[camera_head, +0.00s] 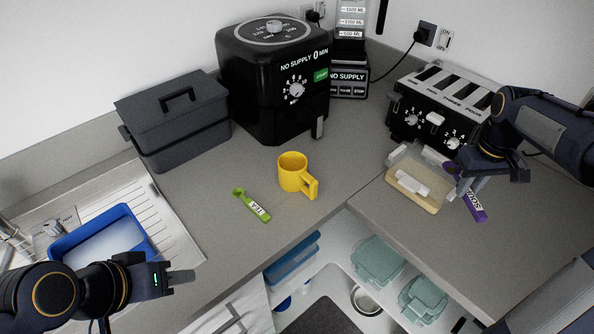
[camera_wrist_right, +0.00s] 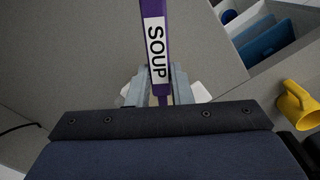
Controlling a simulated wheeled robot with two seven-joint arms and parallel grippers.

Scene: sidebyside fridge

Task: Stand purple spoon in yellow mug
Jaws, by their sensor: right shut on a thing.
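The yellow mug (camera_head: 293,172) stands upright on the counter in the middle of the head view, its handle toward the lower right. It also shows at the right edge of the right wrist view (camera_wrist_right: 292,103). The purple spoon (camera_head: 475,203), labelled SOUP, is at the right counter. My right gripper (camera_head: 462,185) is shut on the purple spoon, whose labelled handle (camera_wrist_right: 155,45) sticks out beyond the fingers in the right wrist view.
A green spoon (camera_head: 252,204) labelled TEA lies left of the mug. A clear container with a wooden board (camera_head: 416,190) is beside the right gripper. A toaster (camera_head: 439,113), air fryer (camera_head: 272,80) and dark box (camera_head: 175,120) stand behind. A blue tub (camera_head: 102,241) sits in the sink.

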